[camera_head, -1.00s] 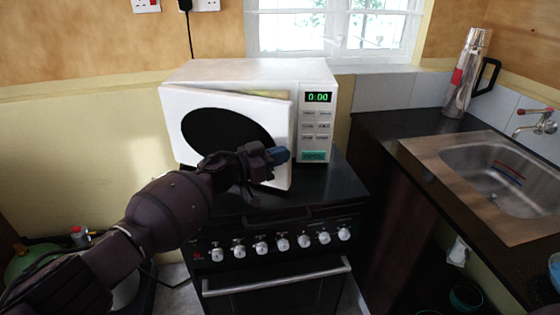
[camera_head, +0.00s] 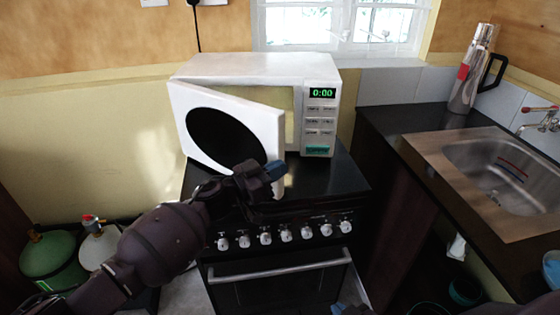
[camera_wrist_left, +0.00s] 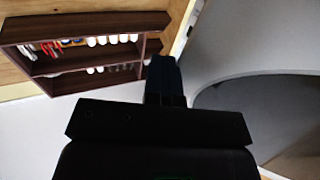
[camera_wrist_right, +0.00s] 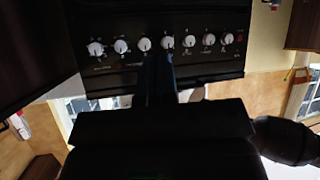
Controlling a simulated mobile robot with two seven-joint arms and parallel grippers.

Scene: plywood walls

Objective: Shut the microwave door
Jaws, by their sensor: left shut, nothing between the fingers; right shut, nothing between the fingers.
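The white microwave (camera_head: 321,130) stands on the stove top, its display reading 0:00. Its white door (camera_head: 275,130), with a dark oval window, hangs partly open, hinged at the left. A gap shows between the door's right edge and the body. My left gripper (camera_head: 275,170) is shut and empty, at the door's lower right corner; I cannot tell whether it touches. Its fingers also show in the left wrist view (camera_wrist_left: 165,78), beside a pale surface with a curved dark edge. My right gripper (camera_wrist_right: 160,75) is shut and empty, before the stove knobs; its blue tip barely shows at the head view's bottom edge.
The black stove (camera_head: 275,285) has a row of white knobs and a handle bar. A counter with a metal sink (camera_head: 490,175) and a flask (camera_head: 470,75) is at the right. Gas cylinders (camera_head: 52,262) stand on the left.

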